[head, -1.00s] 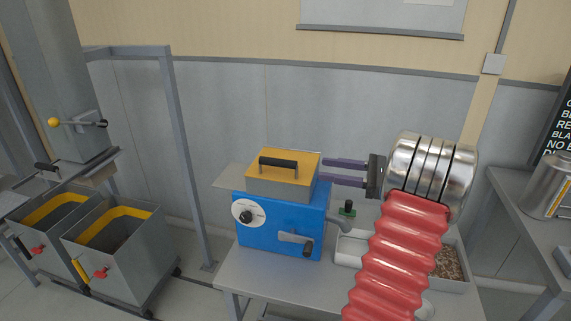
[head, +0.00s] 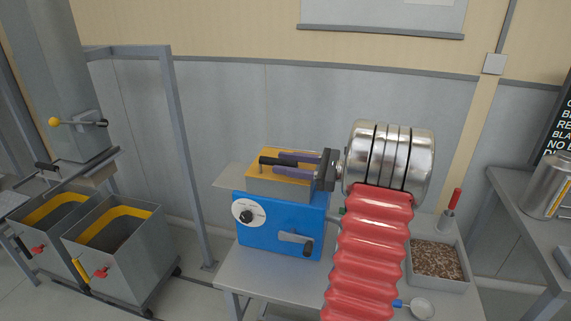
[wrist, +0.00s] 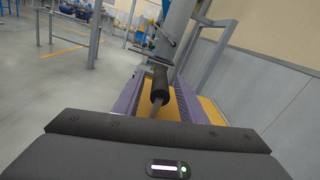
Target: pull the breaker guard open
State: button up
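The breaker guard (head: 278,190) is a grey box-like cover with a yellow top, sitting shut on the blue machine (head: 283,227). Its black bar handle (head: 267,160) stands on top; in the wrist view the handle (wrist: 160,86) lies between my two purple fingers. My gripper (head: 277,163) reaches in from the right over the guard, fingers pointing left. In the wrist view my gripper (wrist: 160,78) is open, with gaps visible on both sides of the handle. The fingers hide part of the handle in the head view.
The blue machine has a white dial (head: 247,213) and a front crank (head: 297,239). On the bench are a tray of grain (head: 437,262), a red-handled tool (head: 452,205) and a scoop (head: 421,308). Grey bins (head: 118,262) stand at left beside a metal frame post (head: 188,160).

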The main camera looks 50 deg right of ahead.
jog(key=shift+w+a, duration=0.1)
jog(key=shift+w, duration=0.1)
jog(key=shift+c, duration=0.7)
grip_shut()
